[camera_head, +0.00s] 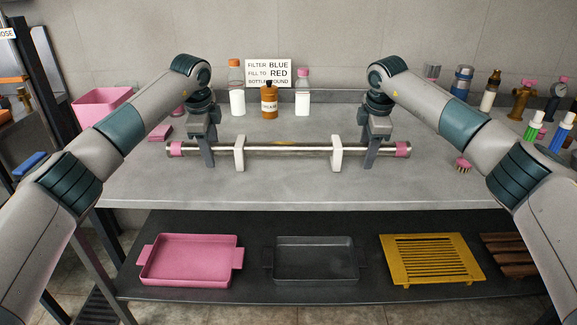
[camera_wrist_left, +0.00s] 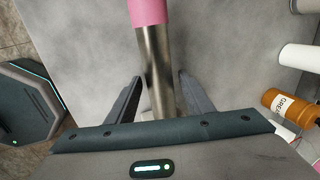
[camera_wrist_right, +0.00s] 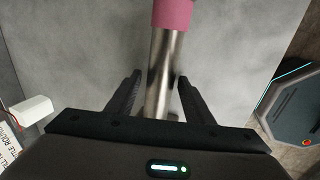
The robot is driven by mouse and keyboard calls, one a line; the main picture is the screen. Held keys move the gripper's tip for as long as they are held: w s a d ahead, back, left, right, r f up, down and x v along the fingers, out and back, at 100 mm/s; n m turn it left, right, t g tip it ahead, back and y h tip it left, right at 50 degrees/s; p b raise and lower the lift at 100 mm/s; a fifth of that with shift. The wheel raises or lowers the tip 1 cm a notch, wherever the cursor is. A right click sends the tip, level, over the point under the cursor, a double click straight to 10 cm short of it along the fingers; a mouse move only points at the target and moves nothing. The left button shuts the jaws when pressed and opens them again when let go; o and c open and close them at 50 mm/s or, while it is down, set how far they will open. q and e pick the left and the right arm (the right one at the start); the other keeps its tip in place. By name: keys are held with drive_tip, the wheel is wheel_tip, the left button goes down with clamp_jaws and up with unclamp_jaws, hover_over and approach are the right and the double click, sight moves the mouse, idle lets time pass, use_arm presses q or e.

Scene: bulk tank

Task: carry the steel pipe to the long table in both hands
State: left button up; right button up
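The steel pipe (camera_head: 290,152), with pink bands at both ends, lies level across two white supports (camera_head: 239,153) on the grey worktop (camera_head: 290,185). My left gripper (camera_head: 207,160) is at the pipe's left part, between the pink band and the left support. My right gripper (camera_head: 370,160) is at its right part, between the right support and the band. In the left wrist view the fingers stand either side of the pipe (camera_wrist_left: 158,65) with gaps. In the right wrist view the fingers also straddle the pipe (camera_wrist_right: 163,75), with a gap on the left. I cannot tell which surface is the long table.
Behind the pipe stand an orange bottle (camera_head: 269,103), two white-bodied bottles (camera_head: 302,103) and a sign (camera_head: 268,70). A pink bin (camera_head: 100,105) is at left; several bottles and fittings crowd the right. A lower shelf holds a pink tray (camera_head: 190,262), dark tray and yellow rack (camera_head: 430,260).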

use_arm(q)
drive_tip(key=shift+r, duration=0.15)
drive_tip(key=v, duration=1.1)
drive_tip(key=shift+r, duration=0.35)
drive_tip(key=shift+s, duration=0.1)
use_arm(e)
drive_tip(key=shift+r, duration=0.1)
drive_tip(key=v, duration=1.1)
drive_tip(key=shift+r, duration=0.35)
drive_tip(key=shift+s, duration=0.15)
